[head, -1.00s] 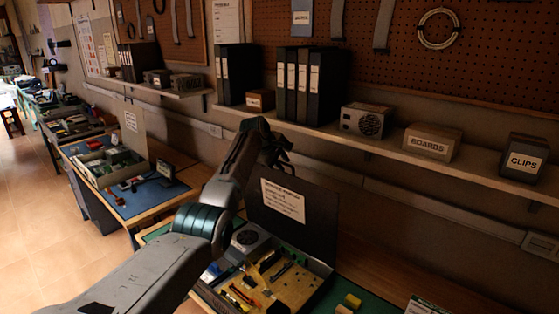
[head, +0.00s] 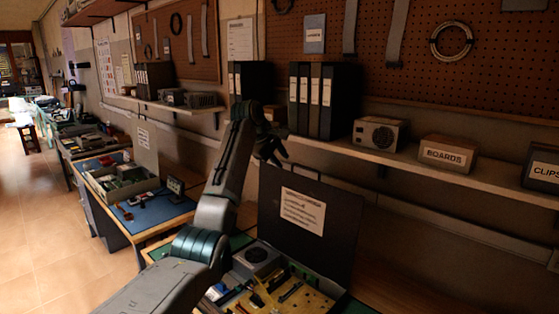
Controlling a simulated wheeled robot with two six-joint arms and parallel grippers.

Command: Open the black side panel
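The black side panel (head: 338,220) stands upright, swung up at the back of an open case (head: 256,246) on the workbench. A white paper label (head: 303,211) is on its face, and a thin dark handle shows at its top edge. Inside the case are a yellow-tan board (head: 300,301) and a grey fan unit. My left gripper (head: 271,156) is by the panel's top left corner, in front of the shelf binders. Its dark fingers are small, so its opening and any contact with the panel cannot be told. My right gripper is not in view.
A wall shelf (head: 400,160) with binders (head: 324,100), a metal power unit (head: 379,134) and a boards box (head: 447,154) runs above and behind the panel. Another bench with a blue mat (head: 150,212) and open case is at left. Open floor lies far left.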

